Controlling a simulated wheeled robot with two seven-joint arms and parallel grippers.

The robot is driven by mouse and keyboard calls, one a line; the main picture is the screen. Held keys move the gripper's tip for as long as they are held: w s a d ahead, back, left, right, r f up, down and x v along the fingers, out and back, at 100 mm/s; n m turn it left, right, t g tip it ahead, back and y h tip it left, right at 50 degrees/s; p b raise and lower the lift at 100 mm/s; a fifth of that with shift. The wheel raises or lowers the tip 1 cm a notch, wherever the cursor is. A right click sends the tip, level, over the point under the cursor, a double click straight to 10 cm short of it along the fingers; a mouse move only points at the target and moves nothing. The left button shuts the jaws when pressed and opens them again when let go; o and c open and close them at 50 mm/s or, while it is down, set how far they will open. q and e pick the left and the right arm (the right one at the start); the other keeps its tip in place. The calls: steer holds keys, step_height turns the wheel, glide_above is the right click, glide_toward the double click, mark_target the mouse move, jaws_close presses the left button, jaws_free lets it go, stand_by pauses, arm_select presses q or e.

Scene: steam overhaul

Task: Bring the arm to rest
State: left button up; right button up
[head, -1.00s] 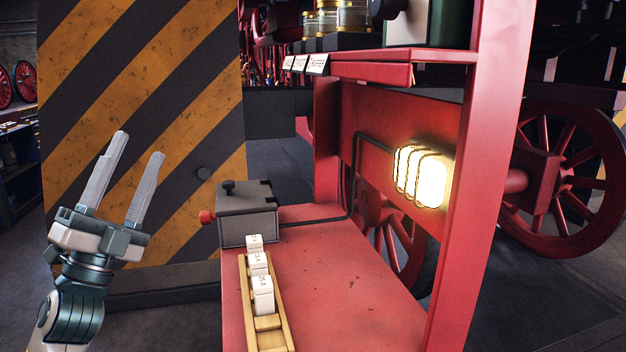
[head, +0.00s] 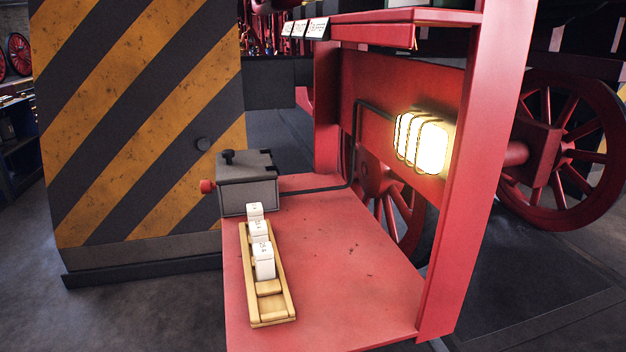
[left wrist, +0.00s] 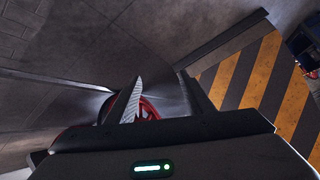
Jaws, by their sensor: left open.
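My left gripper (left wrist: 160,88) shows in the left wrist view with its two fingers apart and nothing between them. It is over or near the dark floor, with the striped panel to the right in that view. My left arm and gripper are out of the head view. My right gripper is in neither view.
A red shelf (head: 345,265) carries a wooden rack (head: 272,305) with white blocks (head: 263,261) and a grey box (head: 247,190) with a red knob. A yellow-and-black striped panel (head: 140,130) stands left. A caged lamp (head: 422,143) glows at right. Floor at lower left (head: 130,315) is clear.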

arm_select(q)
steer(key=s+d+f+n+g+h, duration=0.1)
steer(key=s+d+f+g, duration=0.2)
steer(key=s, duration=0.6)
steer(key=s+d+f+g, duration=0.25)
steer(key=s+f, duration=0.25)
steer(key=s, duration=0.3)
steer(key=w+d+f+t+h, duration=0.1)
steer(key=w+f, duration=0.2)
steer(key=f, duration=0.5)
steer(key=w+f, duration=0.3)
steer(key=f, duration=0.5)
step_height(320, 180, down, 18)
steer(key=s+d+t, duration=0.1)
steer(key=s+d, duration=0.1)
steer(key=shift+s+d+r+t+h, duration=0.15)
steer(key=shift+s+d+t+h, duration=0.1)
steer(key=shift+s+t+h, duration=0.15)
